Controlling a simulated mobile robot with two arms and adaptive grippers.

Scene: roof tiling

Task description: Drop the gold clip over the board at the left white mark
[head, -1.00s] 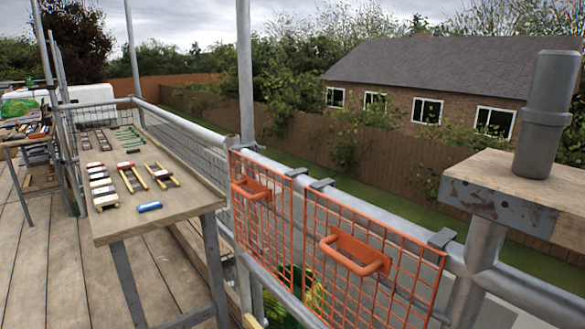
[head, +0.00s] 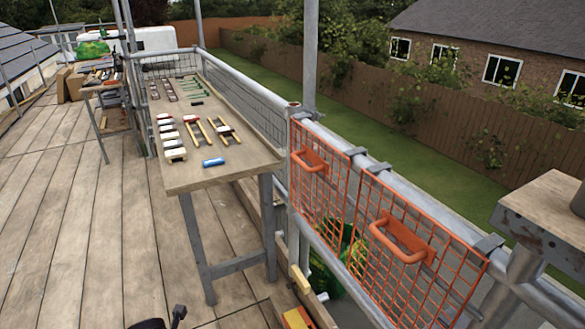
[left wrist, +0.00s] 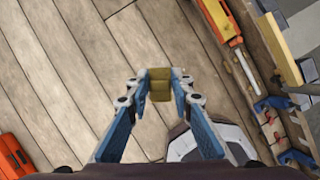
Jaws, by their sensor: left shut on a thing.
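In the left wrist view my left gripper (left wrist: 160,92) has its blue fingers shut on the small gold clip (left wrist: 160,84). The clip is held in the air above the plank deck, clear of other things. The fingers cover its sides. I cannot make out the board or its left white mark in either view. My right gripper is in neither view.
A wooden workbench (head: 235,170) holds rows of tools and a blue item (head: 213,162). Orange mesh panels (head: 400,250) hang on the guard rail to the right. An orange tool (left wrist: 228,25) lies at the right in the wrist view. Plank deck (head: 80,220) is open at left.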

